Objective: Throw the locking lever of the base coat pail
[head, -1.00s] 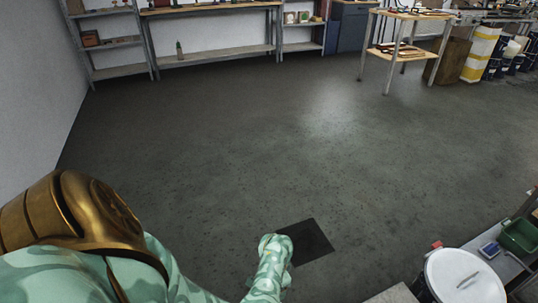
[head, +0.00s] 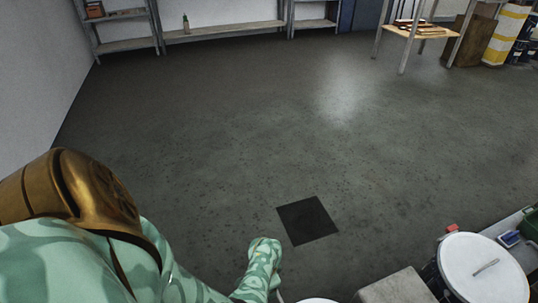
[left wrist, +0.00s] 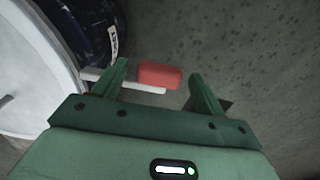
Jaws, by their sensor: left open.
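In the left wrist view, a lever with a red grip (left wrist: 159,76) and a pale bar sticks out from the side of a dark blue pail (left wrist: 95,30) with a white lid (left wrist: 35,70). My left gripper (left wrist: 160,69) is open, with one finger on each side of the red grip. I cannot tell whether they touch it. In the head view my left forearm (head: 262,268) reaches down at the bottom centre; its gripper is hidden. A white lid edge (head: 318,300) shows beside it at the bottom border. My right gripper is not in view.
Another white-lidded pail (head: 483,268) with a red piece (head: 452,228) stands at lower right, near a grey block (head: 395,287). A dark square (head: 307,220) lies on the open floor. Shelves (head: 225,35) and a table (head: 420,32) stand at the back.

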